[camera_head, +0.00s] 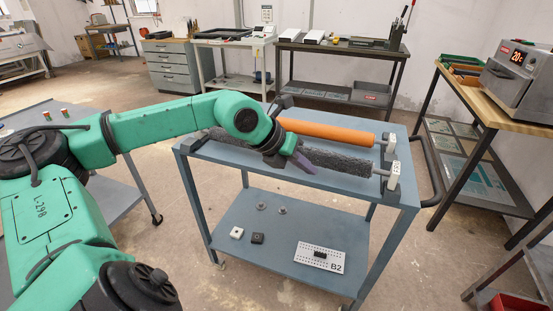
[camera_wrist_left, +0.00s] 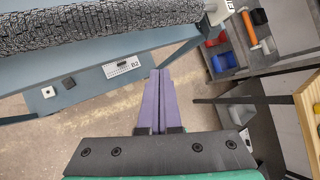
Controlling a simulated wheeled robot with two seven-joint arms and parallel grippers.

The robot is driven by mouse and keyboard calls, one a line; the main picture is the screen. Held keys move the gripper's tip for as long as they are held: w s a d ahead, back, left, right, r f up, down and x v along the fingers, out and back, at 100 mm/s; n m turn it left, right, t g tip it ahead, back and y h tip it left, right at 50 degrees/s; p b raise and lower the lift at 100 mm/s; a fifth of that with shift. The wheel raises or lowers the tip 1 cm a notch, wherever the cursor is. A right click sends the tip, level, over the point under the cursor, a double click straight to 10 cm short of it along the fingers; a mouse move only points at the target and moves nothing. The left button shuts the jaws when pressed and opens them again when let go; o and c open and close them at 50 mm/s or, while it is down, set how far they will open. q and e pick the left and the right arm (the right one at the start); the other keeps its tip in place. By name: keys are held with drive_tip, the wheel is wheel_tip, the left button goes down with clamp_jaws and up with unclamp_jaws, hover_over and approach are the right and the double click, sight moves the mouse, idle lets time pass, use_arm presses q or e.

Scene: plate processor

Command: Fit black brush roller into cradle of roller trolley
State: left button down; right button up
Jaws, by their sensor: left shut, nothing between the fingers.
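The black brush roller (camera_head: 338,161) lies lengthwise along the near side of the blue-grey roller trolley's top (camera_head: 345,184). Its right shaft end meets a white cradle block (camera_head: 393,176); my arm hides part of its length. Whether it is fully seated I cannot tell. In the left wrist view the roller (camera_wrist_left: 95,28) runs across the upper left, with the white block (camera_wrist_left: 217,11) at its right end. My left gripper (camera_head: 304,166), with purple fingers, is over the roller's near side; its fingers (camera_wrist_left: 158,74) are shut and empty, apart from the roller. My right gripper is out of view.
An orange roller (camera_head: 328,132) lies parallel behind the black one, its shaft at another white block (camera_head: 390,144). The trolley's lower shelf (camera_head: 285,240) carries small parts and a B2 plate (camera_head: 319,258). A wooden bench (camera_head: 480,98) stands right. Floor is clear in front.

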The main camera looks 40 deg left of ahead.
use_arm(q)
drive_tip(key=s+a+r+n+g+y, duration=0.15)
drive_tip(key=s+a+y, duration=0.3)
drive_tip(key=a, duration=0.65)
drive_tip(key=shift+y, duration=0.35)
drive_tip(key=w+f+p, duration=0.1)
drive_tip(key=w+f, duration=0.1)
drive_tip(key=w, duration=0.1)
drive_tip(key=w+a+f+p, duration=0.1)
drive_tip(key=w+f+p, duration=0.1)
drive_tip(key=f, duration=0.1)
drive_tip(key=w+a+f+p, duration=0.1)
drive_tip(key=w+f+p, duration=0.1)
drive_tip(key=w, duration=0.1)
drive_tip(key=shift+w+f, duration=0.35)
drive_tip(key=shift+w+a+f, duration=0.1)
drive_tip(key=shift+w+f, duration=0.1)
drive_tip(key=shift+w, duration=0.3)
